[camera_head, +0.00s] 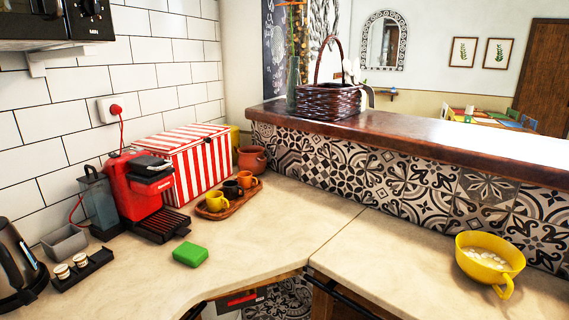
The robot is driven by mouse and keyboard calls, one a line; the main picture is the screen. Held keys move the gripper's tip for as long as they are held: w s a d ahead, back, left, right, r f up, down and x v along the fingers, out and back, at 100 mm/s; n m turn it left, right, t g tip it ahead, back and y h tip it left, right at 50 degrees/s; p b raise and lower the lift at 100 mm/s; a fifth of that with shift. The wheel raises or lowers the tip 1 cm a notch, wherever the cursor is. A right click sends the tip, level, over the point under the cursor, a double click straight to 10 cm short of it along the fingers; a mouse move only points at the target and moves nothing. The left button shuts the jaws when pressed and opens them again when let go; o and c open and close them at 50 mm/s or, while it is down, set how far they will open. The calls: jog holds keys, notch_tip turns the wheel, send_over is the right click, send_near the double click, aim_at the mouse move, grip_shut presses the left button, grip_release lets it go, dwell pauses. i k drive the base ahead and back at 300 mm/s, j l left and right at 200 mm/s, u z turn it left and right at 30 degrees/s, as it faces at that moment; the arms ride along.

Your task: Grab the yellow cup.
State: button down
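A small yellow cup (215,201) stands upright at the near left end of a wooden tray (237,208) on the counter. A dark cup (231,189) and an orange cup (245,180) stand behind it in a row on the same tray. A much larger yellow cup-like bowl with a handle (483,262) sits on the right counter, with white contents in it. My gripper is not in view.
A red coffee machine (137,187) and a red-striped box (185,160) stand left of and behind the tray. A green sponge (190,254) lies in front. A raised wooden ledge (420,131) bounds the back. The counter (290,225) right of the tray is clear.

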aim_at(215, 200)
jog(key=u, duration=0.6)
jog(key=i+l+u, duration=0.3)
jog(key=u, duration=0.15)
jog(key=i+l+u, duration=0.45)
jog(key=k, duration=0.05)
